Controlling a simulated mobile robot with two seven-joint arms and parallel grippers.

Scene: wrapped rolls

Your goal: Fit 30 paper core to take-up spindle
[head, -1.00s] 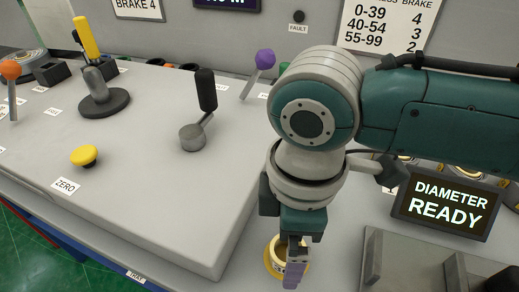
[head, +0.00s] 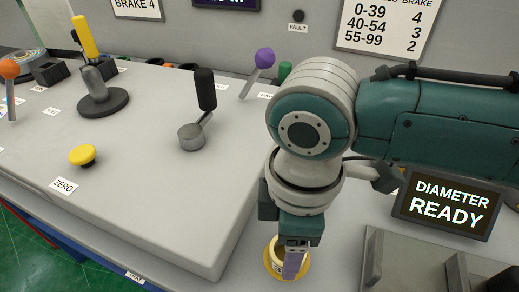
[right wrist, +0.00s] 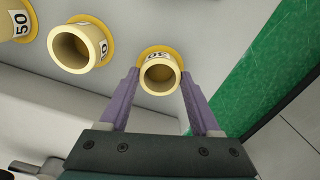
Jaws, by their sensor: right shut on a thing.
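My right gripper (head: 291,262) reaches down at the bottom of the head view, with its purple fingers at a yellow-flanged paper core (head: 272,260). In the right wrist view the gripper (right wrist: 160,77) has one finger on each side of this cream core (right wrist: 160,88), shut on it. The core's label reads 30, seen upside down. It appears to stand upright on the grey surface, its open bore facing the wrist camera. My left gripper is not in view. I cannot make out the take-up spindle for certain.
Other cores stand beside it in the right wrist view: one close by (right wrist: 78,47) and one marked 50 (right wrist: 14,24). A console with a black-handled lever (head: 205,92) and yellow button (head: 82,155) lies left. A display (head: 447,203) reads DIAMETER READY. A grey block fixture (head: 385,255) stands right.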

